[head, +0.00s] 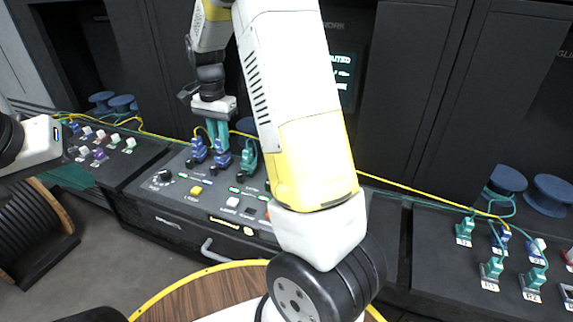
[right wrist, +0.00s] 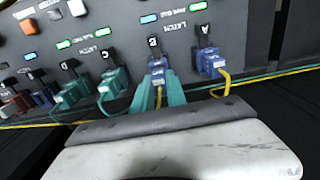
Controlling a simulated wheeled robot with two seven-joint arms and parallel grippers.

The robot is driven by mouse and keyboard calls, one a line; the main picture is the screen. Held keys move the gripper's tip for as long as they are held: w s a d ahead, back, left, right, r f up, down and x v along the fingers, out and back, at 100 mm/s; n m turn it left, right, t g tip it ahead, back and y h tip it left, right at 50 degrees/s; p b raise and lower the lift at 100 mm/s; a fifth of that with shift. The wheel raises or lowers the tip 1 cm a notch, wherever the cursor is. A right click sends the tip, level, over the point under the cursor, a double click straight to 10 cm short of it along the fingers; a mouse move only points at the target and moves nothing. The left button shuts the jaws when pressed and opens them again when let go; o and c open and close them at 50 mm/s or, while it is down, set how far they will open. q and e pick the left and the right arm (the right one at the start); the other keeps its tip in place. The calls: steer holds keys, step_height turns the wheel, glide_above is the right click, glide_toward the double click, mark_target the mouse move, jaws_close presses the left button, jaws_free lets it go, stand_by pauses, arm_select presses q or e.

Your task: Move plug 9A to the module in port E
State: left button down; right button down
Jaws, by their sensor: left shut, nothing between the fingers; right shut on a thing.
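My right gripper (head: 219,146) reaches down to the dark sloped console and is shut on a blue plug (right wrist: 157,72) with a yellow cord in the module marked B. Its teal fingers also show in the right wrist view (right wrist: 158,92). A second blue plug (right wrist: 211,64) with a yellow cord sits in module A, to the right in that view. Teal plugs (right wrist: 112,84) stand on the other side, with a blue plug (right wrist: 42,98) beyond. I cannot read label 9A or a port E mark. My left gripper (head: 72,178) is shut and empty at the far left, away from the console.
A right-hand panel (head: 440,260) carries several teal and blue plugs, with blue spools (head: 507,179) behind. A left-hand panel (head: 110,150) has several small plugs. Yellow cable crosses behind the console. My right arm hides the console's right part. A round wooden table (head: 190,298) is in front.

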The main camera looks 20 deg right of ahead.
steer(key=shift+r, duration=2.2)
